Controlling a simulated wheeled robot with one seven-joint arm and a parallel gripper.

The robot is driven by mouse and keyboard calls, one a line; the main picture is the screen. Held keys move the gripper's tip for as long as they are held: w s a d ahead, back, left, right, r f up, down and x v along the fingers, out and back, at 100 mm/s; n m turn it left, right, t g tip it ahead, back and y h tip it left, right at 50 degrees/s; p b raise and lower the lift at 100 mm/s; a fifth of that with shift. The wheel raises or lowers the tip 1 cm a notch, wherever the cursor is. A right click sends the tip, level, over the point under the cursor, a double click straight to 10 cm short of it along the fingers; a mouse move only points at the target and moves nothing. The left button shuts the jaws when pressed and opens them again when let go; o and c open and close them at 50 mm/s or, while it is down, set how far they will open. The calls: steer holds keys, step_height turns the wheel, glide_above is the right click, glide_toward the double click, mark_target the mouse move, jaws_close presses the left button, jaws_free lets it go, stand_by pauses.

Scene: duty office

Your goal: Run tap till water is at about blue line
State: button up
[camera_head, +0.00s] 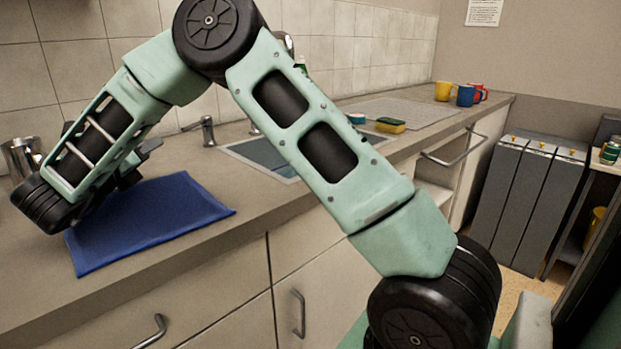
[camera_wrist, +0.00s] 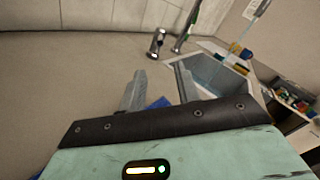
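The sink basin (camera_head: 262,153) is set in the counter, partly hidden behind my arm in the head view. It also shows in the wrist view (camera_wrist: 222,76). A short metal lever or fitting (camera_head: 207,131) stands at the sink's back left corner; it shows in the wrist view (camera_wrist: 158,42) beyond my fingers. The tall metal tap (camera_wrist: 184,28) rises beside it and is mostly hidden in the head view. My gripper (camera_wrist: 160,88) is open and empty, above the counter and short of the fitting, touching nothing.
A blue cloth (camera_head: 150,218) lies on the counter under my arm. A metal container (camera_head: 20,157) stands at the far left. A sponge (camera_head: 390,125) and several mugs (camera_head: 443,91) stand beyond the sink. Grey bins (camera_head: 528,200) stand at the right.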

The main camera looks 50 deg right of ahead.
steer(key=w+d+r+n+t+y+p, duration=0.1)
steer(key=w+r+n+t+y+p, duration=0.1)
steer(key=w+r+n+y+p, duration=0.3)
steer(key=w+d+r+n+t+y+p, duration=0.1)
steer(key=w+d+r+n+t+p, duration=0.15)
steer(key=w+p, duration=0.45)
step_height(320, 180, up, 12)
steer(key=n+g+y+p, duration=1.1)
steer(key=n+p, duration=1)
steer(key=p, duration=0.3)
glide_above(192, 125)
steer(key=s+d, duration=0.2)
steer(key=s, duration=0.1)
steer(key=w+f+p, duration=0.1)
steer(key=f+p, duration=0.1)
steer(key=f, duration=0.3)
steer(key=w+a+f+p, duration=0.1)
steer(key=f+p, duration=0.1)
steer(key=f, duration=0.4)
steer(key=w+a+f+p, duration=0.1)
steer(key=f+p, duration=0.1)
steer(key=f, duration=0.4)
steer(key=shift+p, duration=0.35)
jaws_close()
